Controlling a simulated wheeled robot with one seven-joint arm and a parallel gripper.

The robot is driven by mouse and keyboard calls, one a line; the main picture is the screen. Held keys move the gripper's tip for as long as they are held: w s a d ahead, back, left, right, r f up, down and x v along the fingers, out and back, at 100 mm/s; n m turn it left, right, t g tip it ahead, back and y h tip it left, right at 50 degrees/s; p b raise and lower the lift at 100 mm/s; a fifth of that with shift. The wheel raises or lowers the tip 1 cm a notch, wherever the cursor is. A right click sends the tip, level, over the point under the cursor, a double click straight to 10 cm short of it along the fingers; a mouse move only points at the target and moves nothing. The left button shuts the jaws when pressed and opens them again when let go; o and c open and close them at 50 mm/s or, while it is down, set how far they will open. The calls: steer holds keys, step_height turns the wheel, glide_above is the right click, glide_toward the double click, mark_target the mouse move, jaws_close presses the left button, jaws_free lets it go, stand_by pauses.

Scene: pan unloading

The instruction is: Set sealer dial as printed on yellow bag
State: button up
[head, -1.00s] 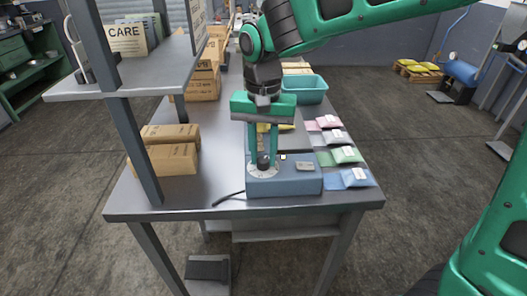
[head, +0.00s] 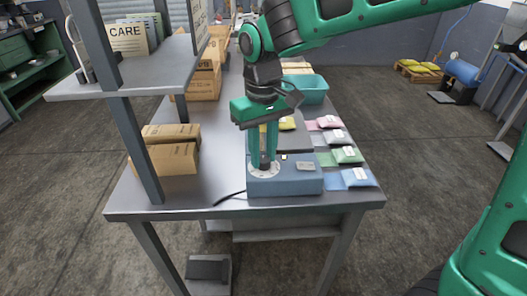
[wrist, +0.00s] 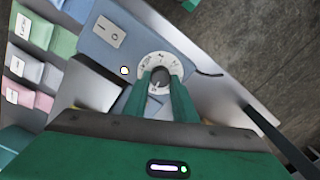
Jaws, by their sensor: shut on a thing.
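The blue-grey sealer (head: 295,181) stands near the front edge of the table. Its white dial plate (head: 258,170) with a dark knob is at its left end; in the wrist view the dial (wrist: 164,64) shows printed marks too small to read surely. My gripper (head: 263,165) points down and is shut on the dark dial knob (wrist: 160,75). The yellow bag (head: 287,123) lies behind the sealer, partly hidden by my gripper; its print is not readable. A small lamp (wrist: 124,70) beside the dial is lit, and a rocker switch (wrist: 109,32) is on the sealer's top.
Pink, white, green and blue bags (head: 347,155) lie along the table's right side. Cardboard boxes (head: 168,155) and a shelf post (head: 137,150) stand to the left. A teal bin (head: 312,89) is at the back. A black cable lies left of the sealer.

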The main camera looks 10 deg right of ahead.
mark_target(264, 158)
steer(key=shift+n, duration=0.6)
steer(key=o, duration=1)
steer(key=shift+o, duration=0.2)
steer(key=shift+r, duration=0.1)
step_height(264, 158, up, 11)
steer(key=shift+f, duration=0.2)
steer(key=shift+w+d, duration=0.1)
steer(key=shift+d, duration=0.05)
